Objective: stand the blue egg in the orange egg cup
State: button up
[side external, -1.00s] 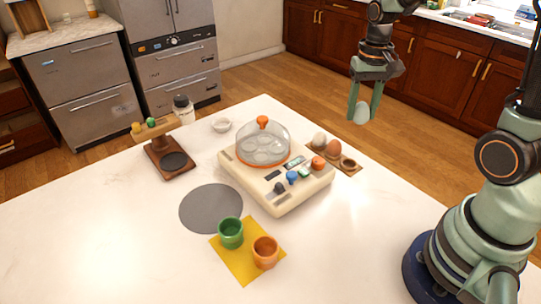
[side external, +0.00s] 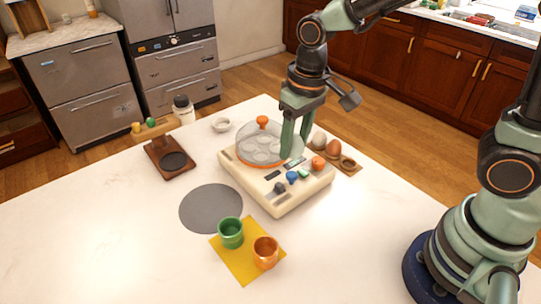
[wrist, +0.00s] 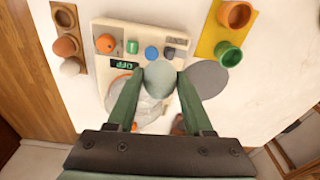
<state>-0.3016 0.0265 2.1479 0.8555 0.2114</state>
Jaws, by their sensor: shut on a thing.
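My gripper (side external: 288,150) is shut on the pale blue egg (wrist: 160,75), which shows between the fingertips in the wrist view. My fingers hang above the egg cooker, and in the side view they hide the egg. The orange egg cup (side external: 265,254) stands upright and empty on the yellow mat (side external: 239,272), in front of and left of my gripper. In the wrist view the orange cup (wrist: 235,14) is at the top right. A green egg cup (side external: 231,234) stands beside it on the mat.
The cream egg cooker (side external: 268,195) with clear domed lid (side external: 255,150) is below my gripper. A wooden egg holder (side external: 352,170) with a white and a brown egg is behind it. A grey disc (side external: 208,208) lies left of the cooker.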

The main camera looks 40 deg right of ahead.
jog(key=s+a+f+n+y, duration=0.1)
jog(key=s+a+f+n, duration=0.2)
jog(key=a, duration=0.4)
jog(key=s+a+f+n, duration=0.1)
jog(key=s+a+n, duration=0.2)
jog(key=s+a, duration=0.25)
jog(key=shift+w+a+f, duration=0.1)
jog(key=shift+a+f, duration=0.05)
jog(key=shift+f, duration=0.75)
jog(key=shift+w+a+f, duration=0.1)
jog(key=shift+f, duration=0.8)
jog(key=shift+w+a+f, duration=0.1)
jog(key=shift+a+f, duration=0.05)
jog(key=shift+f, duration=0.75)
jog(key=shift+f, duration=0.55)
jog(key=o, duration=1)
notch_tip(320, 180, up, 8)
jog(key=shift+d, duration=0.1)
dwell(0.4)
